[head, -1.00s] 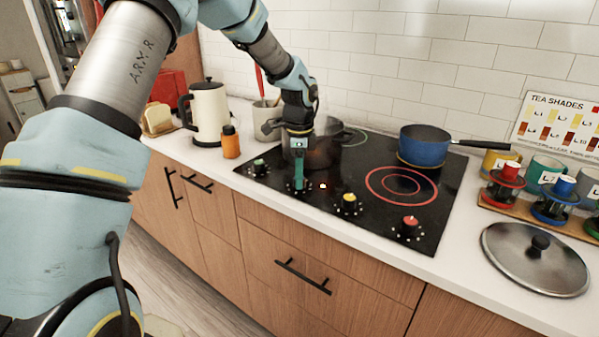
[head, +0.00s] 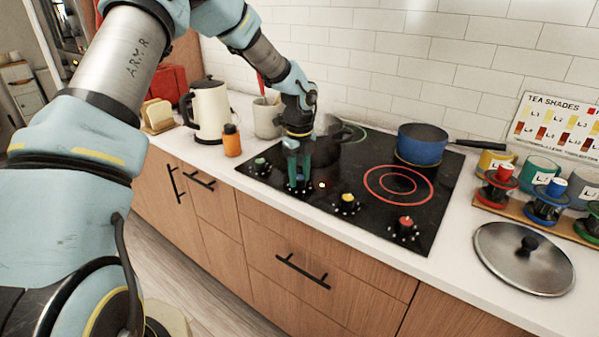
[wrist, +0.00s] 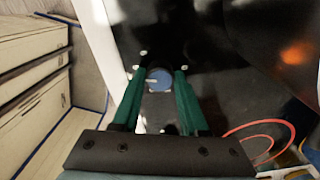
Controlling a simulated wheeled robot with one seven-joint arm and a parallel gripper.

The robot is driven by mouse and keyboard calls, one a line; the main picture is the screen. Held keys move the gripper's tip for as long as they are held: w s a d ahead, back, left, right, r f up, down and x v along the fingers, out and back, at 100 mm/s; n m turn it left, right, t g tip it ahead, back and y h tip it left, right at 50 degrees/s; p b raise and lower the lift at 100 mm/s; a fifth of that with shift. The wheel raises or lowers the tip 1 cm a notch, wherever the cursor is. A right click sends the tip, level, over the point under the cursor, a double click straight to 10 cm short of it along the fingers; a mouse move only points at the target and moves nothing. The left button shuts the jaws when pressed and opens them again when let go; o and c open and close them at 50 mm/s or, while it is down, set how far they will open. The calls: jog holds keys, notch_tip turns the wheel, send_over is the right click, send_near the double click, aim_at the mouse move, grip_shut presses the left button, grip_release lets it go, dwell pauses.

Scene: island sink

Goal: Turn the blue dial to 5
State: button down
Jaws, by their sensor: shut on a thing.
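The blue dial (wrist: 158,79) is on the front edge of the black cooktop (head: 440,195), second knob from the left. In the wrist view, it sits between the green fingertips of my gripper (wrist: 159,74), one on each side, and a short white mark on it points left. In the head view, my gripper (head: 299,184) points down over the dial and largely hides it, with its jaws shut on it. The numbers around the dial are too small to read.
A green knob (head: 261,162) stands to the left, a yellow knob (head: 347,199) and a red knob (head: 405,222) to the right. A dark pot (head: 326,152) is close behind my gripper. A blue pan (head: 422,145) stands at the back right.

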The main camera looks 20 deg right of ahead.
aim_at(299, 177)
jog(key=shift+m, duration=0.5)
jog(key=shift+c, duration=2.2)
grip_release()
notch_tip(299, 177, up, 11)
jog(key=b, duration=0.2)
jog(key=shift+b, duration=0.4)
jog(key=shift+a+f, duration=0.1)
